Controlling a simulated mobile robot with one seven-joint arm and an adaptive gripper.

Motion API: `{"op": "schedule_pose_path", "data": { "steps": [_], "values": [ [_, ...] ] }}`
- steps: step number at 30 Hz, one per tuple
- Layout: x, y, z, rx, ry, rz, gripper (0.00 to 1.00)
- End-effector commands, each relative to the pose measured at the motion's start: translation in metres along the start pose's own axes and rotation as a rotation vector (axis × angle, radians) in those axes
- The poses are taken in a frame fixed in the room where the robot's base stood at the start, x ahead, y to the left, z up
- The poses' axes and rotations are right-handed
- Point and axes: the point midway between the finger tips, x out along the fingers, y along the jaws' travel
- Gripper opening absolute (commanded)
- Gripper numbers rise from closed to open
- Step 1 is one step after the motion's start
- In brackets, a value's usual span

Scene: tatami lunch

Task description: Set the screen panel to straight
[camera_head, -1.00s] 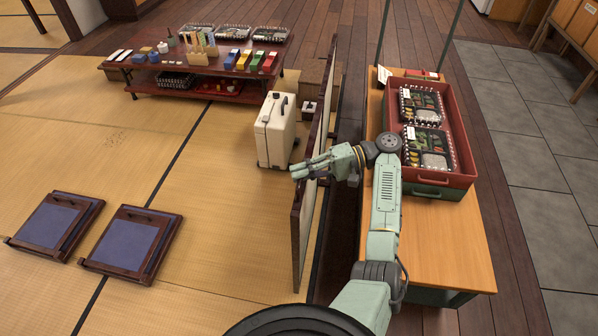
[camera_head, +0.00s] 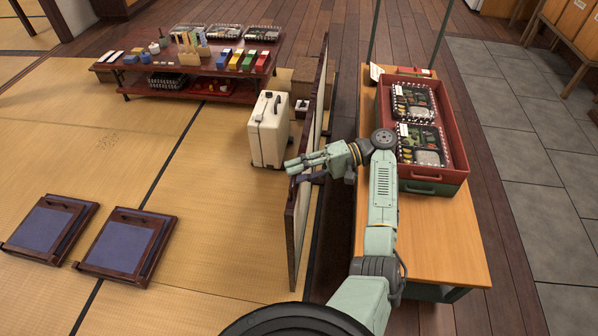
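The screen panel (camera_head: 298,235) stands upright as a tall, thin, dark-framed panel, seen nearly edge-on from above at the middle of the view. A further dark-framed section (camera_head: 320,85) runs on behind it toward the back. My gripper (camera_head: 290,168) reaches over the panel's top edge from the right, with its fingertips pointing left. Its fingers overlap the panel's upper frame in the view. I cannot tell whether they touch it, or whether they are open or shut. My arm hides part of the panel where the sections come together.
A wooden bench (camera_head: 450,235) carries a red crate (camera_head: 455,170) with packed lunch boxes, right of my arm. A cream case (camera_head: 268,130) stands left of the panel. A low table (camera_head: 110,68) with goods is at back left.

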Motion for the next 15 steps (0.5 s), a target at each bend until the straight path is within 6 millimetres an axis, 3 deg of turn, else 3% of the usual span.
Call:
{"op": "schedule_pose_path", "data": {
  "steps": [8,15],
  "values": [
    [-0.01,-0.001,-0.001,-0.001,0.0,0.001,0.31],
    [-0.056,0.0,0.0,0.005,0.004,0.006,0.31]
  ]
}}
